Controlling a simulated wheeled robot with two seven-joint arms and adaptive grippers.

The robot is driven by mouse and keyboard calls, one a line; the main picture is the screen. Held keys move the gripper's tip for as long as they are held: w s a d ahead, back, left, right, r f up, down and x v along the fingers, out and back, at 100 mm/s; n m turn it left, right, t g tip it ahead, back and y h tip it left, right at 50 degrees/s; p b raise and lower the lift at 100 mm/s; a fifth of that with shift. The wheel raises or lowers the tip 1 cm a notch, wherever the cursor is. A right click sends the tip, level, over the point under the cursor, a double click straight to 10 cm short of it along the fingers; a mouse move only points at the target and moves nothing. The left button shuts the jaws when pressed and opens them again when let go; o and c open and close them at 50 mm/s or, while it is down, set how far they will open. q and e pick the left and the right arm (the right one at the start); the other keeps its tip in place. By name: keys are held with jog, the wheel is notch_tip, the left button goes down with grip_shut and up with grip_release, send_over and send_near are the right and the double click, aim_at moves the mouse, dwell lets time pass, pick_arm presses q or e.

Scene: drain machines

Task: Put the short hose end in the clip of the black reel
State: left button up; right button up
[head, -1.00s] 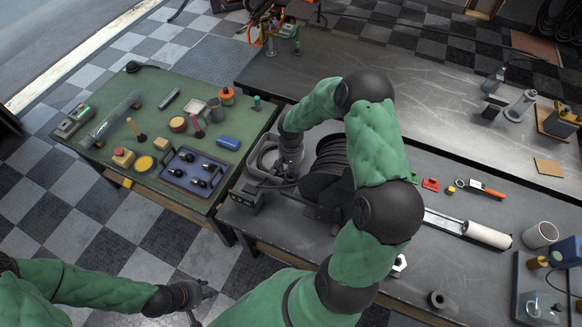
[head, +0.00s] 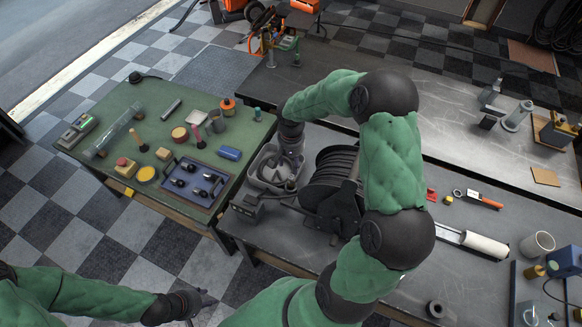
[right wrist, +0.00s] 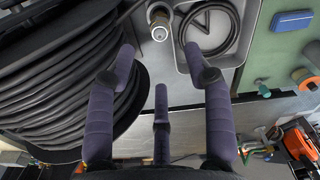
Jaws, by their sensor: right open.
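The black reel (head: 330,182), wound with dark hose, stands on the grey bench. It fills the left of the right wrist view (right wrist: 60,75). A metal-tipped hose end (right wrist: 159,28) shows at the top middle of that view, beside the reel and the grey tray. My right gripper (right wrist: 160,55) is open, its fingers spread below the hose end in the picture, holding nothing. In the head view its wrist is over the grey tray and its fingers are mostly hidden. My left gripper (head: 197,304) is low at the left, away from the bench; its fingers are unclear. I cannot make out the clip.
The grey tray (head: 253,172) with a coiled dark hose (right wrist: 228,25) adjoins the reel. A small dark box (head: 247,208) sits in front of the tray. A green table (head: 130,100) with several objects stands left. A white roller (head: 484,246) and tools lie right.

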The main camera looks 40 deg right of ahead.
jog(key=shift+r, duration=0.65)
jog(key=s+a+f+n+y, duration=0.3)
jog(key=a+f, duration=0.9)
jog(key=a, duration=0.3)
jog(key=s+a+f+n, duration=0.1)
jog(key=s+a+f, duration=0.2)
jog(key=s+a, duration=0.3)
jog(key=s+a+f+n+y, duration=0.1)
jog(key=s+a+f, duration=0.3)
jog(key=s+a, duration=0.2)
jog(key=shift+f+n, duration=0.15)
jog(key=shift+n, duration=0.25)
jog(key=shift+f, duration=0.1)
